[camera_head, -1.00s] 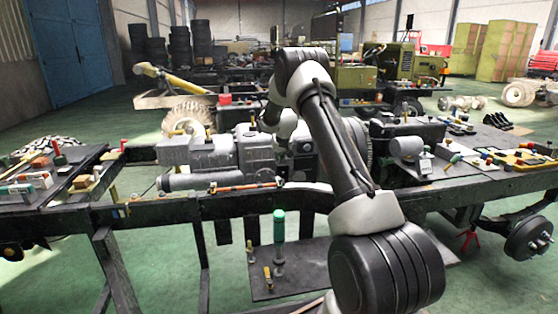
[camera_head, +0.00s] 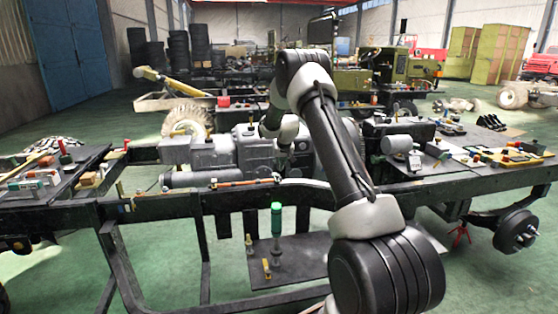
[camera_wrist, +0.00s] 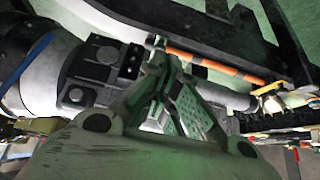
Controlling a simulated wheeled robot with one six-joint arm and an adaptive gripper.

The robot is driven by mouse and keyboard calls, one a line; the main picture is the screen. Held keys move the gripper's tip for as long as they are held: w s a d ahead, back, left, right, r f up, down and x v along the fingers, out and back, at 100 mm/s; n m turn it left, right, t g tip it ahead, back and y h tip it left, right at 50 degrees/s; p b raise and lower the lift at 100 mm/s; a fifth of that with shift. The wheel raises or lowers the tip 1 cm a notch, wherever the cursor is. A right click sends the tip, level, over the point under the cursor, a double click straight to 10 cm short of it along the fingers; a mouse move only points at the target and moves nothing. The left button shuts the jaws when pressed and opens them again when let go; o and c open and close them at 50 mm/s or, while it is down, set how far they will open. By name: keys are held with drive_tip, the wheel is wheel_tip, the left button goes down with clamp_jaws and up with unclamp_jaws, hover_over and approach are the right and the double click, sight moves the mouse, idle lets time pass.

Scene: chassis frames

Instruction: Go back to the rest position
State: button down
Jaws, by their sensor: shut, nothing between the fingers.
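My gripper (camera_wrist: 172,75) shows in the wrist view with its fingers together and nothing between them. It hangs over the grey engine and gearbox block (camera_head: 205,152) on the chassis frame. In the wrist view the grey machine housing (camera_wrist: 95,75) lies behind the fingers, and an orange rod (camera_wrist: 215,65) runs past them on the right. In the head view my arm reaches forward over the chassis, and the gripper itself is mostly hidden behind the arm links and the engine.
The black chassis rail (camera_head: 150,210) crosses in front. Tools and small parts lie on the left tabletop (camera_head: 40,200) and the right tabletop (camera_head: 460,178). A green-topped cylinder (camera_head: 276,220) stands on a low plate (camera_head: 310,262). Green floor is open at the front left.

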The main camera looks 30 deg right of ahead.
drive_tip(key=shift+s+f, duration=0.2)
drive_tip(key=shift+s, duration=0.15)
drive_tip(key=s+a+f+g, duration=0.1)
drive_tip(key=s+f+g, duration=0.1)
drive_tip(key=s, duration=0.4)
drive_tip(key=s+a+f+g, duration=0.2)
drive_tip(key=s, duration=0.4)
drive_tip(key=s+a+r+n, duration=0.1)
drive_tip(key=s+a+r, duration=0.3)
drive_tip(key=s+r, duration=0.5)
drive_tip(key=s+a+r+n+t+y, duration=0.1)
drive_tip(key=s+a+r, duration=0.4)
drive_tip(key=s+r, duration=0.5)
drive_tip(key=s+a+r+n+t, duration=0.1)
drive_tip(key=s+a+r, duration=0.3)
drive_tip(key=s+r, duration=0.6)
drive_tip(key=s, duration=1.4)
drive_tip(key=shift+a+y, duration=0.3)
drive_tip(key=shift+a, duration=0.05)
